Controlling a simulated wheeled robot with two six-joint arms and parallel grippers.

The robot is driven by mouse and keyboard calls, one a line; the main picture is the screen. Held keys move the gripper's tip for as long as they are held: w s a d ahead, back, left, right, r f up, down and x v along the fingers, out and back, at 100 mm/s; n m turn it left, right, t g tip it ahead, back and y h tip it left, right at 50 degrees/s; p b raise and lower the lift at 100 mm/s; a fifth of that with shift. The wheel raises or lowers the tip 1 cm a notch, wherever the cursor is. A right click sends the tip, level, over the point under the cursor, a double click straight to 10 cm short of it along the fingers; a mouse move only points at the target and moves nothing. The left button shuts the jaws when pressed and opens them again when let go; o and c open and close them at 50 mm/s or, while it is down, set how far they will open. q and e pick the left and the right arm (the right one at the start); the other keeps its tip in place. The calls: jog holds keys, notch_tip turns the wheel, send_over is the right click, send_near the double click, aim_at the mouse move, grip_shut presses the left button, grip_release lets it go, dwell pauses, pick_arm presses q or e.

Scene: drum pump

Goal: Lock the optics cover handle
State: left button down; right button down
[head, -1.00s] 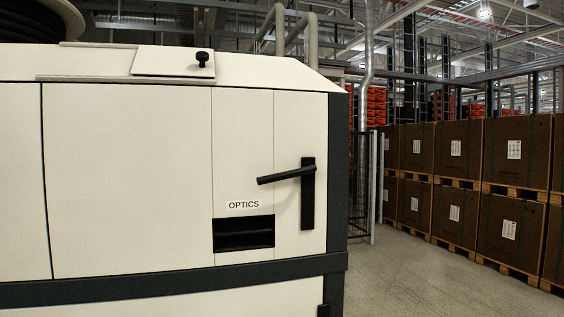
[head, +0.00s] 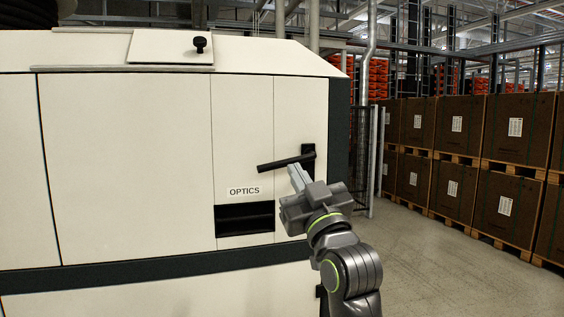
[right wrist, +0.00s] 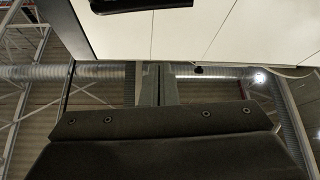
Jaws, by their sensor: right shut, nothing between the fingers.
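The black optics cover handle (head: 285,162) sticks out to the left from its dark mounting plate (head: 309,153) on the white cabinet, close to level with its left end slightly lower. My right gripper (head: 295,174) is shut and empty, its fingertips just below the handle bar; I cannot tell whether they touch it. My right gripper and arm hide the lower part of the mounting plate. In the right wrist view the shut fingers (right wrist: 154,84) point up, and a dark piece, probably the handle (right wrist: 130,4), shows at the top edge. My left gripper is not in view.
The "OPTICS" label (head: 244,191) sits above a dark recess (head: 245,219) left of my gripper. A knobbed flap (head: 170,47) lies on the cabinet's sloped top. Stacked brown crates on pallets (head: 459,124) stand at right, with open floor (head: 425,265) before them.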

notch_tip(320, 180, up, 6)
jog(key=p, duration=0.7)
send_over(282, 163)
jog(key=s, duration=0.3)
jog(key=f, duration=0.2)
jog(key=w+f, duration=0.1)
jog(key=f, duration=0.1)
jog(key=shift+f, duration=0.4)
jog(key=shift+f, duration=0.1)
